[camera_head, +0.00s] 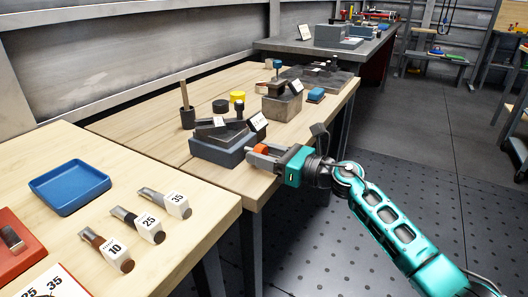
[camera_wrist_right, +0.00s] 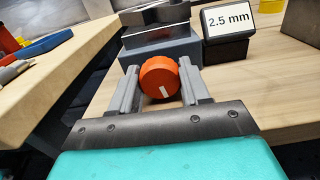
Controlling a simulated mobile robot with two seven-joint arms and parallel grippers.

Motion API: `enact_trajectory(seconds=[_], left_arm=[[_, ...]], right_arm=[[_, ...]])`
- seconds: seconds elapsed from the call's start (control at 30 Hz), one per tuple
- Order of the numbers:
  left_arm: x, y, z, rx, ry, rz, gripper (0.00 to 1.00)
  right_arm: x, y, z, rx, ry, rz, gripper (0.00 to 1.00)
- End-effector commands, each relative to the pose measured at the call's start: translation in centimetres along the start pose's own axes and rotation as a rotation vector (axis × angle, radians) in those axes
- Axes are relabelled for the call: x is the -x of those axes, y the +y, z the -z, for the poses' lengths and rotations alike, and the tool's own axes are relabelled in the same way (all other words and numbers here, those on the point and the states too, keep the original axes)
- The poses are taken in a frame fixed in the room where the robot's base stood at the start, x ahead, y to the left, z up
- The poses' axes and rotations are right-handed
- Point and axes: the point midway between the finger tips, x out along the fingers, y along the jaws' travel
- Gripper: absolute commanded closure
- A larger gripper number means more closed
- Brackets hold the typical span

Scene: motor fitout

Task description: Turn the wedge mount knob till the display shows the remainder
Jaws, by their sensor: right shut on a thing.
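The wedge mount (camera_head: 228,148) is a blue-grey block with dark sloped pieces on top, near the front edge of the wooden bench. Its orange knob (camera_wrist_right: 160,77) has a white mark pointing down and slightly right in the wrist view. My right gripper (camera_head: 262,153) is at the mount's right side, with its fingers on both sides of the knob and shut on it. My left gripper is not in view.
A red tray (camera_head: 20,252) is at far left. A block with a knob (camera_head: 282,104) and a yellow cylinder (camera_head: 237,97) stand behind the mount.

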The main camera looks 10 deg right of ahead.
Motion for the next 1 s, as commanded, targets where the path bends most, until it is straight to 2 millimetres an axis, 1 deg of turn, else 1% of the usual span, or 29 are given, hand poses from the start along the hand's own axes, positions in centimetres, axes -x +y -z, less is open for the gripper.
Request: enact_trajectory(seconds=[0.03,0.07,0.2,0.3,0.53,0.57,0.8,1.0], left_arm=[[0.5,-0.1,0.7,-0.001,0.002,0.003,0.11],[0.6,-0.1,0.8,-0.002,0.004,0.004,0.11],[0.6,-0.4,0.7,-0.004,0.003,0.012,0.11],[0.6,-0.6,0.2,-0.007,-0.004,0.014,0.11],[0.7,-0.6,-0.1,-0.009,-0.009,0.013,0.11],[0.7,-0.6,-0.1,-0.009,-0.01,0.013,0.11],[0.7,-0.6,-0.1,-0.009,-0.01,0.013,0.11],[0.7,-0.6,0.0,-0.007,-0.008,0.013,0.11]], right_arm=[[0.1,-0.1,-0.4,-0.063,0.003,0.0,0.84],[0.1,0.0,-0.4,-0.099,0.004,0.0,0.84],[0.1,-0.1,-0.2,-0.229,0.002,0.001,0.84],[0.0,-0.1,-0.1,-0.258,0.001,0.001,0.84],[0.0,-0.1,-0.1,-0.256,-0.001,0.001,0.84],[0.0,-0.1,-0.1,-0.255,-0.001,0.001,0.51],[0.0,-0.1,-0.1,-0.254,0.0,0.0,0.29],[0.0,-0.1,-0.1,-0.254,0.0,0.0,0.29]])
